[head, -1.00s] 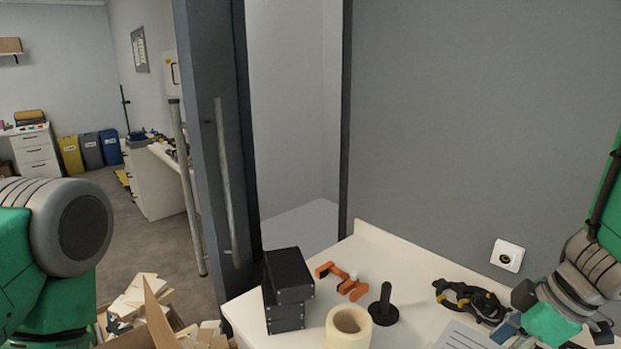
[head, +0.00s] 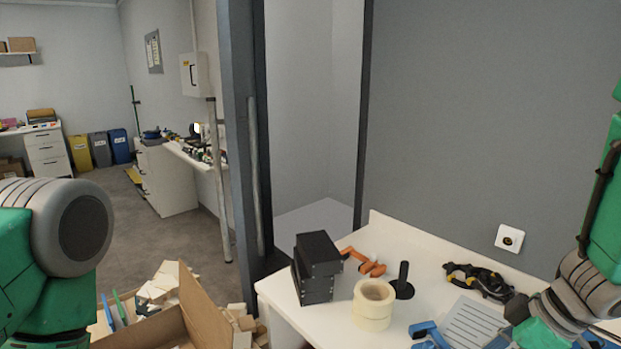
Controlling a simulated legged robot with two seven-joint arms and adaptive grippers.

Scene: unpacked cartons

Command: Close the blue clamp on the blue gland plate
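A blue part (head: 428,334) shows at the bottom edge of the head view, on the white worktop, cut off below. It may be the blue clamp, but I cannot tell its jaws. A pale grey-blue slotted plate (head: 470,320) lies just right of it. More blue shows near its lower right, partly hidden by my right arm. I cannot tell which piece is the blue gland plate. My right gripper (head: 518,310) is at the bottom right beside the plate, partly out of frame; its fingers are not clear. My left gripper is out of view; only my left arm shows.
On the white worktop (head: 320,325) stand black boxes (head: 318,262), an orange clamp (head: 366,264), a black-handled tool (head: 403,285), cream tape rolls (head: 373,305) and black-yellow pliers (head: 478,280). An open carton (head: 205,315) with wood scraps is at lower left. A grey wall stands behind.

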